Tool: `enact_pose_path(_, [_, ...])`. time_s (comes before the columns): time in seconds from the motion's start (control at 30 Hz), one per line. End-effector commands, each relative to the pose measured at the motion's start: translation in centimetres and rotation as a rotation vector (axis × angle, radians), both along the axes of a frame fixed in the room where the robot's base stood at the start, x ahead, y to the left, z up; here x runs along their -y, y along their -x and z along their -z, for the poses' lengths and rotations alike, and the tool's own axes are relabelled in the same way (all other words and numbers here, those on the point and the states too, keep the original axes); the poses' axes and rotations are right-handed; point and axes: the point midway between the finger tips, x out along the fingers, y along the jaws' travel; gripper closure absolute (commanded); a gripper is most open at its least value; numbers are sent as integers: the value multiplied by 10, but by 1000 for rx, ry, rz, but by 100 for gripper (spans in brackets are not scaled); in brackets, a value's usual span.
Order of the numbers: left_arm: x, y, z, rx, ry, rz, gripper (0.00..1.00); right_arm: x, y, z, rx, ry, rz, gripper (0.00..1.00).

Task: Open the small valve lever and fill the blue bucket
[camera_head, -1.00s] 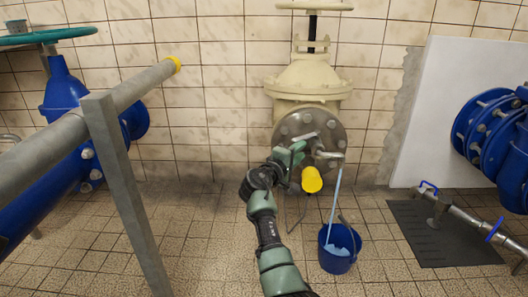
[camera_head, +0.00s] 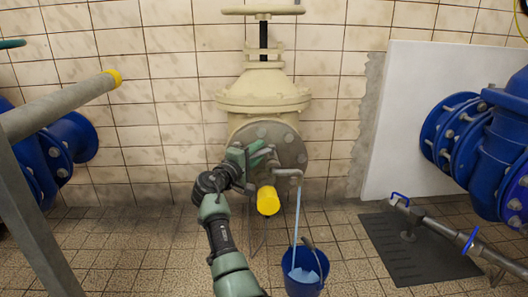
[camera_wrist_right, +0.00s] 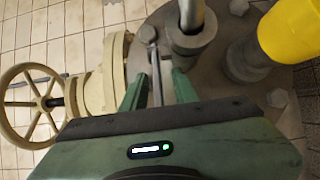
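The blue bucket (camera_head: 319,265) stands upright on the tiled floor below a bent metal spout (camera_head: 289,172). A pale blue stream of water (camera_head: 297,215) runs from the spout into it, and pale blue water (camera_head: 303,276) shows inside. My right gripper (camera_head: 262,155) is at the round grey flange, just left of the spout. In the right wrist view, the thin metal lever (camera_wrist_right: 156,75) lies between the fingers of my right gripper (camera_wrist_right: 155,90). The fingers are apart, with gaps visible beside the lever. My left gripper is out of view.
A yellow-capped pipe (camera_head: 268,201) sticks out beside the spout. A cream valve (camera_head: 263,90) with a handwheel (camera_head: 262,10) stands above the flange (camera_head: 290,150). A grey railing (camera_head: 60,105) is at left; blue pipework (camera_head: 470,140) and a dark mat (camera_head: 420,255) are at right.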

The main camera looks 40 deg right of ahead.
Motion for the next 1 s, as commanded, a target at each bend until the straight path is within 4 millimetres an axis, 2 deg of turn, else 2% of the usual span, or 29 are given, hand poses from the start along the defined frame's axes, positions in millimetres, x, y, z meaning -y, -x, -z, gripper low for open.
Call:
enact_pose_path(0.27, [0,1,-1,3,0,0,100,-1,0,0,0,0,0,71])
enact_pose_path(0.37, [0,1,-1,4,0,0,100,-1,0,0,0,0,0,99])
enact_pose_path(0.4, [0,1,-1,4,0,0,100,0,0,0,0,0,0,100])
enact_pose_path(1.0, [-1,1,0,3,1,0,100,0,0,0,0,-1,0,100])
